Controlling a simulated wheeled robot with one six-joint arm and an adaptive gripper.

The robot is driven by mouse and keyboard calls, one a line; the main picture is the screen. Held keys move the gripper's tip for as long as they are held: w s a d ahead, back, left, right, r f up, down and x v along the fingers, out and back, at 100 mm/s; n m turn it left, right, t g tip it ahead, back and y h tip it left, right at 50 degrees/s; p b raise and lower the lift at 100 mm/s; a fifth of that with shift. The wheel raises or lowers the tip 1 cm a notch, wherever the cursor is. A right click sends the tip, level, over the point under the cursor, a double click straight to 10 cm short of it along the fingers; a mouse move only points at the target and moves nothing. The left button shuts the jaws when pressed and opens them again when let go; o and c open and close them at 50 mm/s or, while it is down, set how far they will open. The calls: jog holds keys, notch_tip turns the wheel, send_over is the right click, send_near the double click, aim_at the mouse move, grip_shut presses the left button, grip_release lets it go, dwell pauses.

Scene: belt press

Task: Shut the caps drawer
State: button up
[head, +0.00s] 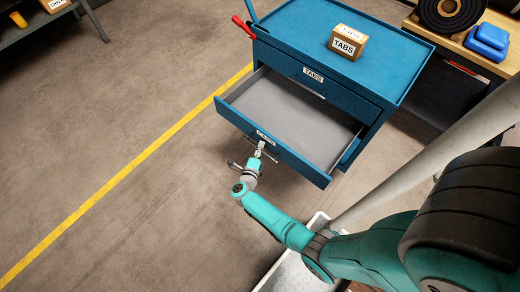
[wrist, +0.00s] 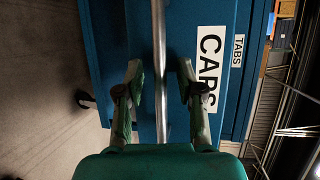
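The caps drawer (head: 290,150) is the lower drawer of the blue cabinet (head: 395,60). It is pulled well out, and its grey inside looks empty. Its CAPS label (wrist: 208,65) shows close up in the wrist view. My gripper (head: 258,153) is at the front of this drawer. In the wrist view my gripper (wrist: 160,80) has its two fingers apart, with the metal bar handle (wrist: 159,40) between them and a gap on each side. In the head view my gripper partly hides the handle and label.
The TABS drawer (head: 340,95) above is shut. A cardboard box (head: 347,42) labelled TABS stands on the cabinet top. A workbench (head: 470,42) is at the right, and a light tray (head: 290,272) lies near my arm. The floor to the left is clear.

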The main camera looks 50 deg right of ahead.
grip_shut()
